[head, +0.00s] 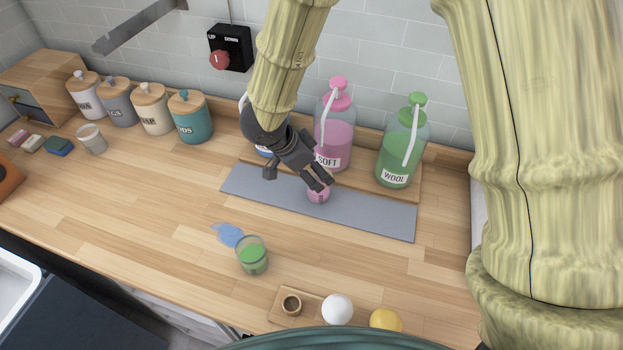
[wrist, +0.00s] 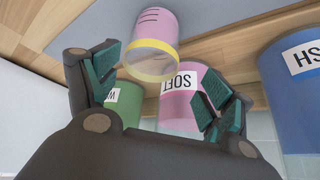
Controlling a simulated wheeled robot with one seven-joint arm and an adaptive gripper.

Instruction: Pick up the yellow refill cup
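The refill cup (head: 319,197) stands on the grey mat in front of the pink bottle. In the head view it looks pink, partly covered by a finger. In the wrist view the cup (wrist: 153,42) shows a clear pink body with dark marks and a yellow rim band. My gripper (head: 297,179) is above and beside the cup. In the wrist view my gripper (wrist: 162,85) has its fingers spread wide, with nothing held between them. The cup's rim lies beyond the gap between the fingertips, apart from both as far as I can tell.
The pink SOFT bottle (head: 333,140) and green WOOL bottle (head: 397,160) stand close behind the grey mat (head: 375,217). A green-filled cup (head: 252,258) stands beside a blue spill (head: 230,235). Canisters line the wall at left. The counter's left middle is clear.

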